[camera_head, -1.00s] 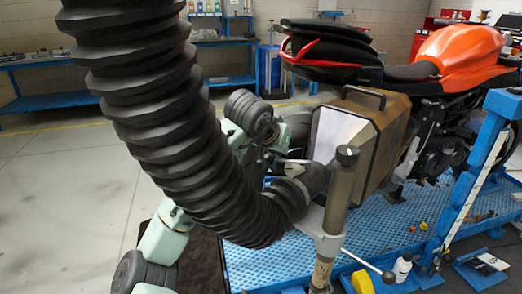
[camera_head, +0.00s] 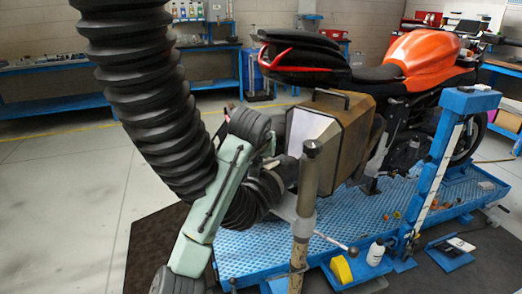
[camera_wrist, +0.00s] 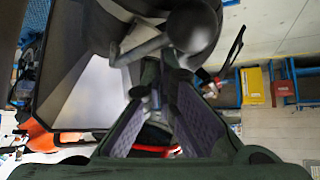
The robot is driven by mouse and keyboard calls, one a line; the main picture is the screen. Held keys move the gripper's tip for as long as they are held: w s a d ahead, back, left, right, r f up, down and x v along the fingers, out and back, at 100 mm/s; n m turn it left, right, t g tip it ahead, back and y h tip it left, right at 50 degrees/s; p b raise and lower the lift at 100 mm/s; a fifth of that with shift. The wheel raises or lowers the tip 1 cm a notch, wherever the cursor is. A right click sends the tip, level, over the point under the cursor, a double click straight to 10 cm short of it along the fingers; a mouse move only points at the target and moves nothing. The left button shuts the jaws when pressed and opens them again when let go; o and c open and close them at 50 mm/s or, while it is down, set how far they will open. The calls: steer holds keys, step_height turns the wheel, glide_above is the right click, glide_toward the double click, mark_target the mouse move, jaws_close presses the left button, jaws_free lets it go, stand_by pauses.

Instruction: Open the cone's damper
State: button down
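The cone (camera_head: 287,172) is a dark grey piece at the end of the thick black hose (camera_head: 165,120), beside the boxy brown-and-white unit behind the motorcycle. In the wrist view the cone's dark round body (camera_wrist: 195,28) is at the top centre. A grey lever with a rounded end (camera_wrist: 140,48), seemingly the damper handle, sticks out from it to the left. My gripper (camera_wrist: 162,75) has its two padded fingers apart, with tips just below the lever. I see nothing held, and cannot tell whether the tips touch the lever. In the head view my arm and the hose largely hide the gripper.
A grey post (camera_head: 305,195) stands close in front of the cone. The brown box (camera_head: 345,140) is beside it. The orange motorcycle (camera_head: 425,65) stands on the blue platform (camera_head: 345,215). A white bottle (camera_head: 375,252) and a yellow piece (camera_head: 341,269) lie near its front edge. Open floor is at left.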

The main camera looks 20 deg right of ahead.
steer(key=shift+s+d, duration=0.2)
steer(key=shift+s, duration=0.45)
stand_by(0.3)
steer(key=w+a+r+p, duration=0.1)
steer(key=w+r+p, duration=0.1)
steer(key=w+p, duration=0.1)
steer(key=s+d+r+b, duration=0.2)
steer(key=s+r, duration=0.4)
steer(key=shift+d+r+b, duration=0.15)
steer(key=shift+d+b, duration=0.1)
steer(key=shift+b, duration=0.1)
steer(key=shift+s, duration=0.1)
